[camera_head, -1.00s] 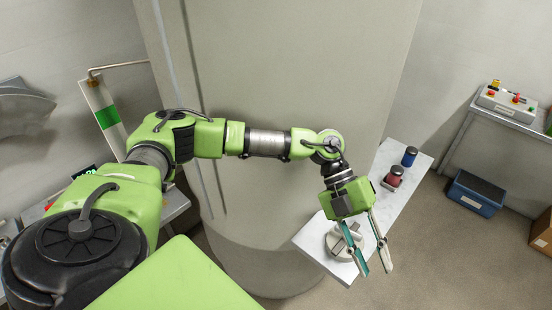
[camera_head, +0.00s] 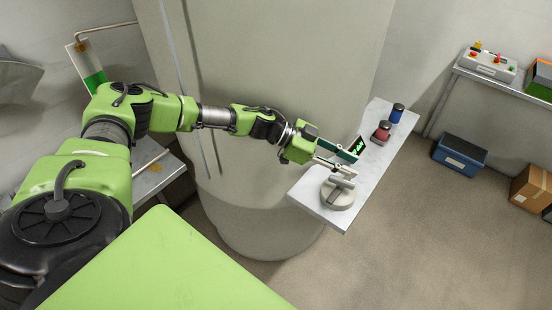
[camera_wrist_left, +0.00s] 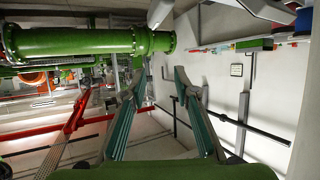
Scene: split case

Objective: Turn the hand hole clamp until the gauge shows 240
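The clamp appears to be the round grey piece with a raised bar (camera_head: 338,193), on the near end of a white shelf (camera_head: 322,212) in the head view. A small black display with green digits (camera_head: 358,147), likely the gauge, stands behind it; I cannot read its number. My left gripper (camera_head: 357,167) is open, its teal-padded fingers reaching right, just behind and above the clamp in the picture. Contact with the bar cannot be told. In the left wrist view the fingers (camera_wrist_left: 160,75) stand apart with nothing visible between them. My right gripper is not in view.
A red item (camera_head: 382,131) and a blue cylinder (camera_head: 397,113) stand farther along the shelf. A large grey column (camera_head: 270,80) rises behind my left arm. A blue bin (camera_head: 460,157) and a cardboard box (camera_head: 530,188) sit on the floor at right, with open floor before them.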

